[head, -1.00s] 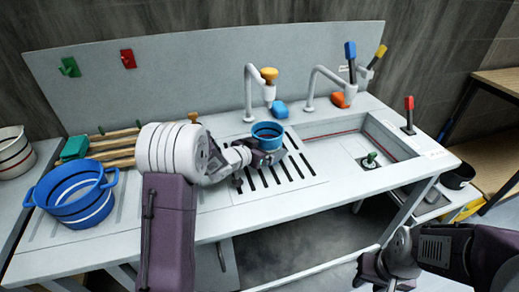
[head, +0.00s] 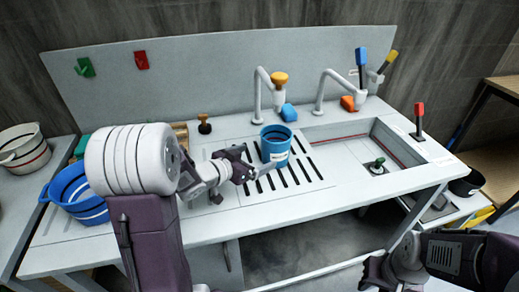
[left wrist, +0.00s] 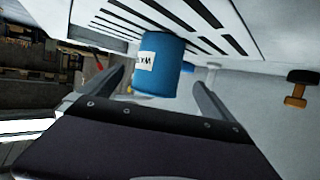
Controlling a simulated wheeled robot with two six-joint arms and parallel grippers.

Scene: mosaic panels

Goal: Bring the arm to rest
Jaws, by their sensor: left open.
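My left gripper (head: 244,165) is open and empty, just left of a blue cup (head: 276,143). The cup stands upright on the slotted drainboard (head: 310,178) and a small gap shows between it and the fingers. In the left wrist view the cup (left wrist: 158,65) with a white label appears beyond and between the two spread fingers. My left arm reaches in from the left over the counter. My right gripper (head: 376,274) hangs low at the bottom right, clear of the counter; its fingers are too unclear to judge.
A blue pot (head: 82,196) sits at the counter's left, partly hidden by my arm. A white pot (head: 24,150) stands farther left. Two faucets (head: 259,92) rise behind the drainboard. A sink (head: 370,150) lies to the right. A black-and-brown stopper (head: 204,124) stands behind the gripper.

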